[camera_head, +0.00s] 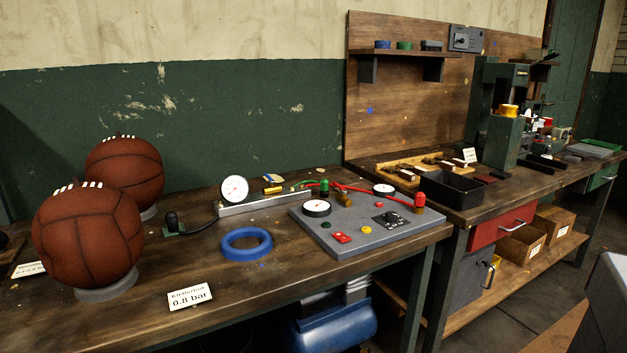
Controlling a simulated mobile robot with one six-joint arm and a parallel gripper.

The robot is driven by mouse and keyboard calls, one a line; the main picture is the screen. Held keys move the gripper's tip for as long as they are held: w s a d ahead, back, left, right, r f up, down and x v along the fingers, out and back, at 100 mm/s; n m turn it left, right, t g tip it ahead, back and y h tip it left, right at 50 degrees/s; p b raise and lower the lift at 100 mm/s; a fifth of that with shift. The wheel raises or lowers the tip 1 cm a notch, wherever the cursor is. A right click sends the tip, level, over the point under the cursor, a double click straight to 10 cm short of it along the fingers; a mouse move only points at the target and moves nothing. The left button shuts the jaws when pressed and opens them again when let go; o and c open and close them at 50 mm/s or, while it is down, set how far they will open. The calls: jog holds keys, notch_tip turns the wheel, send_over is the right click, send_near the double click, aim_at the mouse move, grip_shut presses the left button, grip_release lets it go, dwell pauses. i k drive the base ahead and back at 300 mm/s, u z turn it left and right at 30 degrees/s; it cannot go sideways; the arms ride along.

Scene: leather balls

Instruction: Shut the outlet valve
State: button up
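A grey panel (375,236) lies on the near workbench. A red-capped fitting (419,199) stands at its right corner. A green-capped fitting (324,186) stands at its back edge. A brass fitting (344,199) sits beside the green one, and a red hose (375,193) runs between the fittings. I cannot tell which fitting is the outlet valve, nor whether either is open or shut. Two round gauges, one at the front left (317,208) and one at the back (383,189), sit on the panel. My gripper is not in view.
Two brown leather balls (88,236) (124,167) stand on rings at the left. A blue ring (247,244), a "0.8 bar" card (190,296) and a gauge on a metal bar (235,189) lie on the bench. A black tray (450,188) stands right of the panel. The front bench strip is mostly clear.

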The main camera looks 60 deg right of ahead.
aim_at(343, 191)
jog(key=u, duration=0.05)
jog(key=k, duration=1.5)
jog(key=z, duration=0.6)
jog(key=i, duration=1)
jog(key=u, duration=0.1)
